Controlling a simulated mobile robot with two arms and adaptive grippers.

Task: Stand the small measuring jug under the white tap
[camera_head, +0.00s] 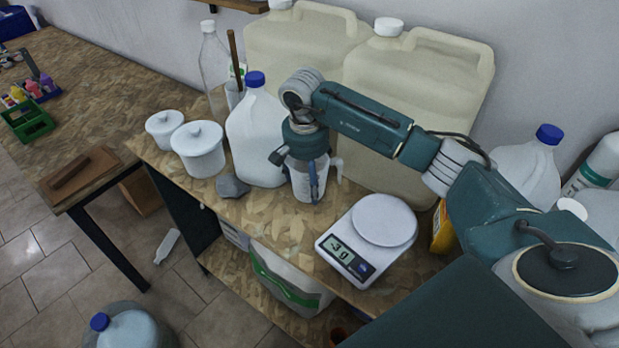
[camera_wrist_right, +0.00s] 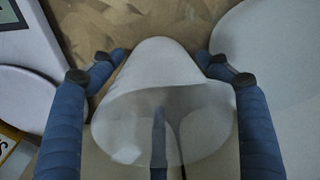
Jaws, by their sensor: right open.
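The small measuring jug (camera_head: 301,185), pale and translucent with a handle on its right, stands upright on the wooden bench. My right gripper (camera_head: 309,178) points down over it, with a blue finger in front of the jug. In the right wrist view the jug (camera_wrist_right: 150,75) lies between the two spread blue fingers of my right gripper (camera_wrist_right: 162,62), with small gaps at the sides. The gripper is open. I cannot make out the white tap; my right arm covers part of the drums. My left gripper is not in view.
Two large cream drums (camera_head: 415,100) stand against the wall. A blue-capped bottle (camera_head: 255,135) and lidded white tubs (camera_head: 198,150) are left of the jug, with a grey stone (camera_head: 232,186) nearby. Bare bench lies in front of the jug.

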